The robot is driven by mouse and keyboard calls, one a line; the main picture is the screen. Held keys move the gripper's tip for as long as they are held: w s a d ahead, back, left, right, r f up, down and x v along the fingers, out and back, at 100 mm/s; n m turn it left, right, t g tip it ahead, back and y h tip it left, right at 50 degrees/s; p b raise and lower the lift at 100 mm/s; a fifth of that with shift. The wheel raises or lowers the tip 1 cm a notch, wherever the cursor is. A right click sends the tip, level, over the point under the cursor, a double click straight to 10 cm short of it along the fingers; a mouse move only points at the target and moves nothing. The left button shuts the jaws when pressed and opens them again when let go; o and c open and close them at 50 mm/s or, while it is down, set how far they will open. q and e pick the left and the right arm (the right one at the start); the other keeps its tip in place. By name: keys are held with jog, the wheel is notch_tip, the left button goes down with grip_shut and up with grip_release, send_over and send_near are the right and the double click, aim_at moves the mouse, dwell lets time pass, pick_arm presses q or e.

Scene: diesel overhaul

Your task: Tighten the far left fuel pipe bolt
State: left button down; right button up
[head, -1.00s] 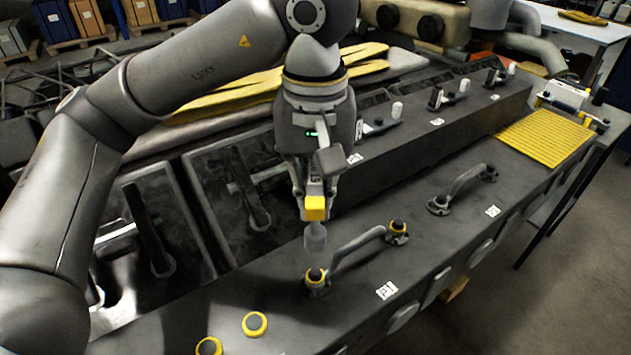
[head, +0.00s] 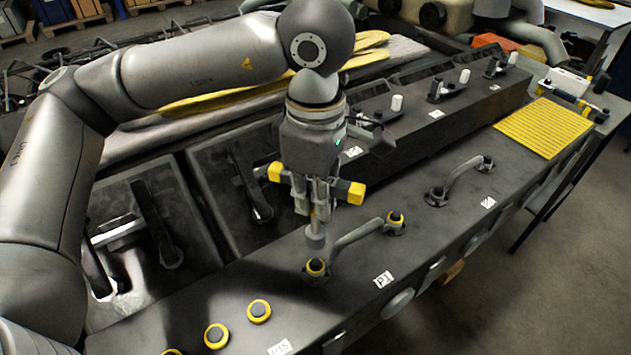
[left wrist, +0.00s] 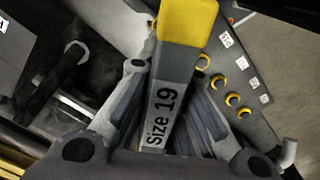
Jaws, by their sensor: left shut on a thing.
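My left gripper (head: 316,192) points down and is shut on a grey T-handle socket tool (head: 315,236) with yellow handle ends. The left wrist view shows the tool's handle (left wrist: 163,105), marked "Size 19", between the fingers. The socket end hangs just above the near-left bolt (head: 316,267) of the fuel pipe (head: 357,238) beside label P1. A small gap seems to show between socket and bolt. My right gripper is not in view.
Several yellow-ringed caps (head: 259,311) sit on the engine's near-left top. A second pipe (head: 463,174) lies farther right, before a yellow ribbed mat (head: 543,128). A raised dark block (head: 450,125) runs behind the pipes.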

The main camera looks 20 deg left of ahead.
aim_at(316, 231)
pick_arm(q)
jog(key=shift+n+p, duration=0.6)
jog(key=shift+n, duration=0.6)
jog(key=n+p, duration=0.2)
jog(key=n, duration=0.1)
jog(key=shift+f+n, duration=0.15)
jog(key=shift+n, duration=0.15)
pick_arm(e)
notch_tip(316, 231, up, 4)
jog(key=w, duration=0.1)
pick_arm(q)
jog(key=n+b, duration=0.1)
jog(key=f+n+b, duration=0.1)
jog(key=n+b, duration=0.2)
jog(key=shift+f+n+b, duration=0.3)
jog(key=shift+f, duration=0.05)
jog(key=n+b, duration=0.2)
jog(key=n, duration=0.1)
jog(key=shift+f, duration=0.2)
jog(key=n+b, duration=0.2)
jog(key=n, duration=0.1)
jog(key=shift+f+n, duration=0.2)
jog(key=shift+n, duration=0.1)
notch_tip(316, 231, down, 3)
jog(key=b, duration=0.3)
jog(key=shift+r, duration=0.15)
jog(key=shift+b, duration=0.3)
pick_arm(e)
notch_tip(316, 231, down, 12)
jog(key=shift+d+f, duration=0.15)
